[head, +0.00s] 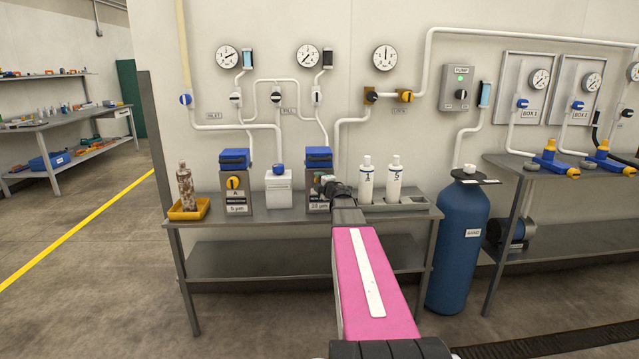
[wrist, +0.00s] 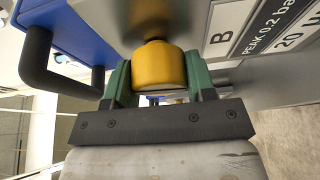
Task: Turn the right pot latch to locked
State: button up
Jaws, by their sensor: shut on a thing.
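The right pot (head: 318,170) is a grey box with a blue lid and black handle, standing on the metal bench behind my arm. In the wrist view its grey front (wrist: 290,75) carries a label with "B". Its yellow latch knob (wrist: 158,70) sits between the two green fingers of my gripper (wrist: 158,85), which is shut on it. In the head view my gripper (head: 330,188) is at the pot's front and hides the knob. The blue lid (wrist: 70,40) and its dark handle (wrist: 62,75) show at the left of the wrist view. I cannot tell the latch's locked mark.
A similar pot A (head: 237,180) with a yellow knob stands to the left. A white container (head: 279,188) stands between the pots. Two white bottles (head: 380,178) stand right of my gripper. A blue tank (head: 458,240) stands beyond the bench's right end. Pipes and gauges line the wall.

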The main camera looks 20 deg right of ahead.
jog(key=shift+n+g, duration=0.4)
jog(key=shift+n, duration=0.5)
jog(key=o, duration=0.9)
jog(key=s, duration=0.7)
jog(key=s+d, duration=0.1)
jog(key=s, duration=0.2)
jog(key=shift+s+r, duration=0.3)
jog(key=shift+s, duration=0.05)
